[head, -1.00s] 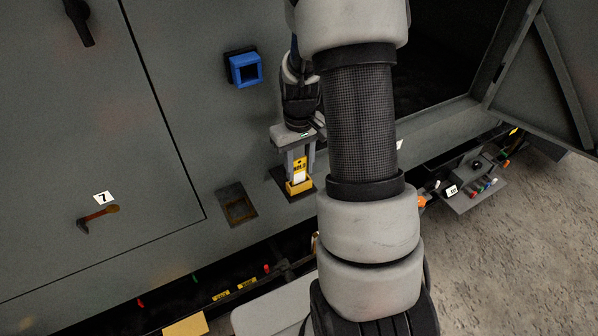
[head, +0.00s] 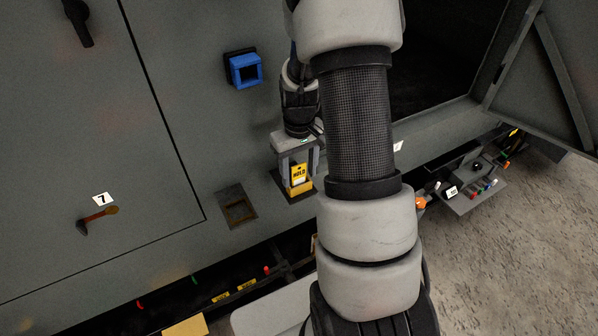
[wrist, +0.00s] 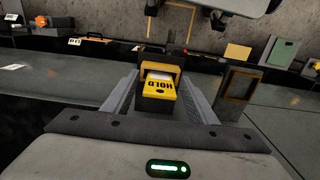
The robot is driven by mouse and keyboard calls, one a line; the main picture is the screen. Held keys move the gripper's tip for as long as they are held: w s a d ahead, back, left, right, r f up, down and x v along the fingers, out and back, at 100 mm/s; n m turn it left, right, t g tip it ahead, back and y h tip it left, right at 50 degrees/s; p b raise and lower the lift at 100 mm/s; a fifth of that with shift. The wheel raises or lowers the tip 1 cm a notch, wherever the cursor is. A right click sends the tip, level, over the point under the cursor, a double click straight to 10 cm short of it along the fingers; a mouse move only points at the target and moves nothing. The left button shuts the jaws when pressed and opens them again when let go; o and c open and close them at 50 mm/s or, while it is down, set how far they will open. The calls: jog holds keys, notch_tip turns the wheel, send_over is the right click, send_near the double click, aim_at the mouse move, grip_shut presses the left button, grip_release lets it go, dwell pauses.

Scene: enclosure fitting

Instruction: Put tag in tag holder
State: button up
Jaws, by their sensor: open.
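The yellow tag (head: 298,173), marked HOLD, stands at a yellow holder (head: 299,189) on the grey panel. The wrist view shows the tag (wrist: 160,95) close up, in front of the yellow frame of the holder (wrist: 161,69). I cannot tell whether the tag is fully seated in it. My gripper (head: 297,170) is around the tag, one finger on each side. In the wrist view, my gripper (wrist: 158,98) is open, with gaps between the fingers and the tag. The holder's lower part is partly hidden.
An empty square recess with a brown frame (head: 238,208) is left of the holder. A blue square frame (head: 245,69) is above. A tray of small parts (head: 470,184) sits at the right, beyond my arm.

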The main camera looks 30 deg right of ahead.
notch_tip(320, 180, up, 12)
jog(key=shift+f+p, duration=0.2)
jog(key=shift+p, duration=0.55)
jog(key=s+a+r+t, duration=0.3)
jog(key=s+a+r, duration=0.3)
jog(key=s+r, duration=0.25)
jog(key=s+a+r+t, duration=0.3)
jog(key=s+a+r, duration=0.4)
jog(key=s+r, duration=0.15)
notch_tip(320, 180, up, 11)
jog(key=p, duration=1)
jog(key=shift+w+d+f, duration=0.15)
jog(key=shift+w+d, duration=0.1)
